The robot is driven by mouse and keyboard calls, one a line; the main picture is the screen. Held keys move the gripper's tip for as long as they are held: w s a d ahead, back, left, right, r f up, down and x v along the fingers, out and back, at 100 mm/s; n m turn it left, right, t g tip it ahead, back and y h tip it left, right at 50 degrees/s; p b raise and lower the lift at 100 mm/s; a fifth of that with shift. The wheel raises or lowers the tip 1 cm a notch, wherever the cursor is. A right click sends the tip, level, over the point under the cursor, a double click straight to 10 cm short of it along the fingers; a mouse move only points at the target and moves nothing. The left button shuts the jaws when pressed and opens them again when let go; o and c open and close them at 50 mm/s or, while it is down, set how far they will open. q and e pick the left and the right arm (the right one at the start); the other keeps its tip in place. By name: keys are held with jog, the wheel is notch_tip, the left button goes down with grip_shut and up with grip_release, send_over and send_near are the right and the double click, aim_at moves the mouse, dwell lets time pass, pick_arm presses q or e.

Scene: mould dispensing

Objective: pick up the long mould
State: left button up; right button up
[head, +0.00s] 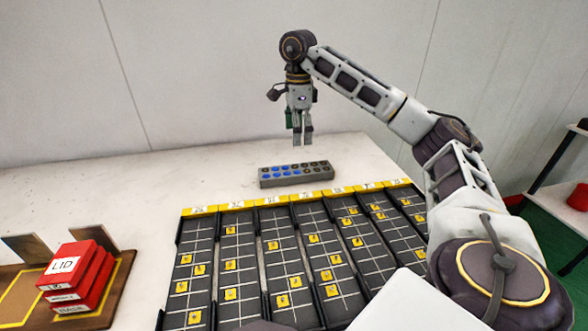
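The long mould (298,182) is a grey block lying on the white table behind the black trays. It has two rows of round cavities; several at its left and middle look blue, the others dark. My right gripper (302,141) hangs above the mould with its fingers pointing down, apart from it. Its two fingers look close together, and I cannot tell whether they are open or shut. Nothing shows between them. My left gripper is not in view.
At the left, red boxes (75,268), one marked LID, stand on a brown board (112,290). White table (120,200) around the mould is clear. A shelf stands at the far right.

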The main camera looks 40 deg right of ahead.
aim_at(297, 170)
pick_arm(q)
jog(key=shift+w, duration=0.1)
pick_arm(e)
jog(key=shift+r, duration=0.1)
dwell(0.3)
jog(key=shift+f+b, duration=1.25)
jog(key=shift+f, duration=0.7)
notch_tip(297, 170, down, 4)
jog(key=shift+r+b, duration=0.1)
jog(key=shift+b, duration=0.6)
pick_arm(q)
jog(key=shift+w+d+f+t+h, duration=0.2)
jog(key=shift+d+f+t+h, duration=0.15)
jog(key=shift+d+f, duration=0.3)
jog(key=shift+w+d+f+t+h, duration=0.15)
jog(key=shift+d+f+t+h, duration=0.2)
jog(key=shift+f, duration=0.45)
pick_arm(e)
jog(key=shift+f, duration=0.5)
